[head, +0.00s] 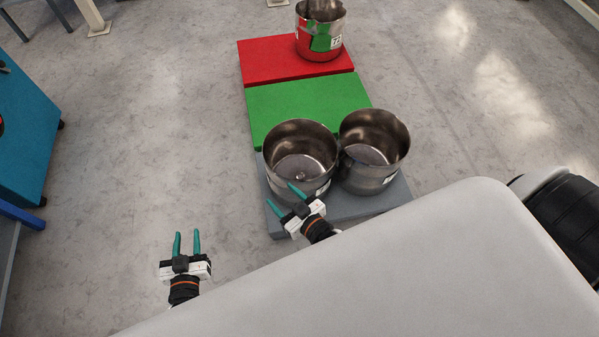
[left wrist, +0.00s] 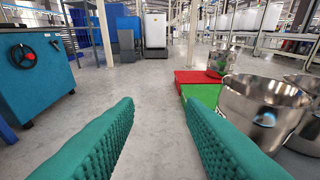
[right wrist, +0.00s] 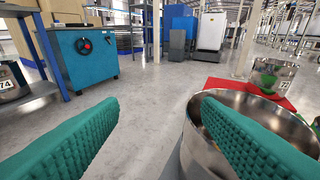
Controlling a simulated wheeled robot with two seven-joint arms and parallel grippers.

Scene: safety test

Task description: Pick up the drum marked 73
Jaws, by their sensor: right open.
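Two open steel drums stand side by side on a grey pad, the left one (head: 282,180) and the right one (head: 376,182). Their white labels are too oblique to read. A third steel drum (head: 307,44) stands on the red pad at the back. My right gripper (head: 280,195) is open at the near-left drum's rim. One finger overlaps that drum in view, the other is left of it. My left gripper (head: 186,238) is open and empty over the floor.
The red pad (head: 270,62), the green pad (head: 290,105) and the grey pad (head: 345,208) lie in a row. The green pad is bare. A blue cabinet (head: 25,130) stands at the left. A drum marked 74 (right wrist: 10,92) shows at the right wrist view's left edge.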

